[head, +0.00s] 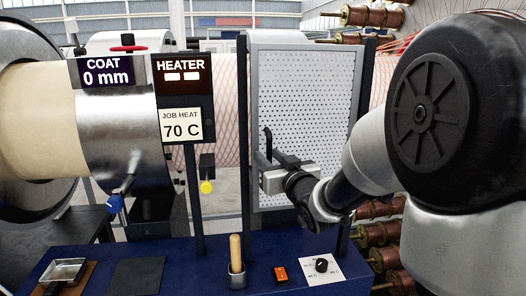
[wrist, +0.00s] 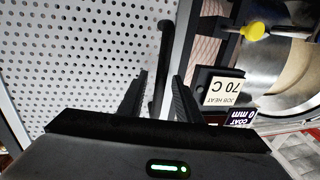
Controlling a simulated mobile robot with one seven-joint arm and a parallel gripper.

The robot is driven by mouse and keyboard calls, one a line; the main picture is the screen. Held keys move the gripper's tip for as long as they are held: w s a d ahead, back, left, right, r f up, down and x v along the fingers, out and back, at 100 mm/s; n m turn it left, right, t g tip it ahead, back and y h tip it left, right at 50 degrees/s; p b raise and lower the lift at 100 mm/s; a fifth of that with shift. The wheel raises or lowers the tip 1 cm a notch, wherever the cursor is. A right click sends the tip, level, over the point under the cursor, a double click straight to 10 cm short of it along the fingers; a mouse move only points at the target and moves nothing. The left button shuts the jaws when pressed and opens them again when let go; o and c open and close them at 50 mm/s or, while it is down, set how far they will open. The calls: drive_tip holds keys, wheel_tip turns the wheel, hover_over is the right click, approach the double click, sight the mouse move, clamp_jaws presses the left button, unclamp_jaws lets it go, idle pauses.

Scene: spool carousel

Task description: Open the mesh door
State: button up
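The mesh door (head: 305,105) is a pale perforated panel standing between dark posts, and it appears shut. It fills the left of the wrist view (wrist: 70,60). Its black upright bar handle (head: 268,140) is near the door's left edge. My gripper (head: 266,164) is in front of the door at the lower end of the handle. In the wrist view its two dark fingers are apart, with the handle (wrist: 165,45) between them in the picture. Gaps show on both sides of the bar, so the fingers do not appear closed on it.
Left of the door are the heater panel (head: 184,78), the job heat card (head: 181,124) and a large roller (head: 40,120). A yellow-tipped knob (head: 206,187) hangs close left of my gripper. The blue bench (head: 215,270) below carries a wooden-handled tool (head: 236,252), an orange switch (head: 280,274) and a dial (head: 321,266).

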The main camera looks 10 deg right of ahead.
drive_tip(key=shift+w, duration=0.15)
drive_tip(key=shift+c, duration=0.4)
clamp_jaws()
